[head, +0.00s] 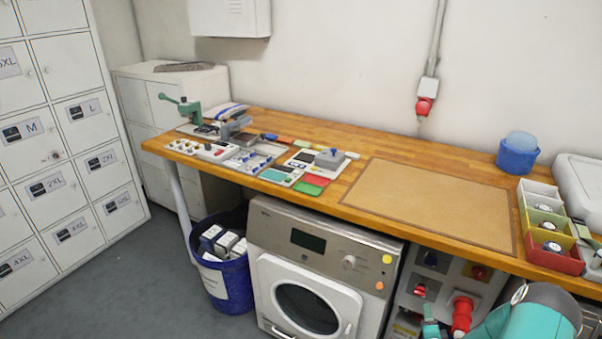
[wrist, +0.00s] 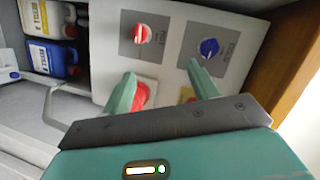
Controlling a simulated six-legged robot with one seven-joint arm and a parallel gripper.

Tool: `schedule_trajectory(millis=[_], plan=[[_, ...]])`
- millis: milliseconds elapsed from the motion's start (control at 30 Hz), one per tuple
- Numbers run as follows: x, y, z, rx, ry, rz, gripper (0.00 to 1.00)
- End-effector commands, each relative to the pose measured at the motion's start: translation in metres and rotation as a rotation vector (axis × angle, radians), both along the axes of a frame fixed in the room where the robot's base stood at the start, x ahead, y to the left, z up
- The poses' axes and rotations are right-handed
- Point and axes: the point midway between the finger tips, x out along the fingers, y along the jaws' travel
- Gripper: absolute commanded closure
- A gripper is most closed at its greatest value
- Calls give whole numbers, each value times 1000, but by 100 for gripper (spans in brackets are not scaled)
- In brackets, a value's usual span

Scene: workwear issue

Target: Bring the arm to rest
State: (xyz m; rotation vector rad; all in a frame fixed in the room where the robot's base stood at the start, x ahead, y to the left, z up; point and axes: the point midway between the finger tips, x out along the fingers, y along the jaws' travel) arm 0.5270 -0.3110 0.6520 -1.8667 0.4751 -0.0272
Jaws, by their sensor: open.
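My gripper (wrist: 160,70) is open in the wrist view, its two teal fingers apart with nothing between the tips. It faces a pale panel (wrist: 172,62) with a red knob (wrist: 142,34) and a blue knob (wrist: 208,47). A larger red fitting (wrist: 141,96) shows partly behind the left finger; I cannot tell whether they touch. In the head view my teal arm (head: 532,315) is at the lower right, in front of the panel below the worktop. A teal finger (head: 430,327) shows beside a red plug (head: 462,315).
The wooden worktop (head: 400,150) overhangs the panel. A washing machine (head: 325,250) and a blue bin (head: 228,280) stand left of it. Coloured trays (head: 547,225) line the worktop's right end. Bottles (wrist: 50,55) stand left of the panel. Floor (head: 130,285) is free at left.

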Motion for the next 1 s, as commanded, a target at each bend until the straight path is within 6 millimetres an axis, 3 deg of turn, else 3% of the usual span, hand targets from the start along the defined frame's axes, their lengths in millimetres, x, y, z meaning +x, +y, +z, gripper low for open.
schedule_trajectory(millis=[33, 200, 500, 767, 1000], plan=[[13, 2, 20, -42, 37, 37, 41], [41, 15, 71, -164, 180, 140, 41], [64, 53, 167, -370, 404, 291, 41], [56, 99, 251, -524, 570, 401, 41], [24, 148, 323, -640, 699, 498, 41]])
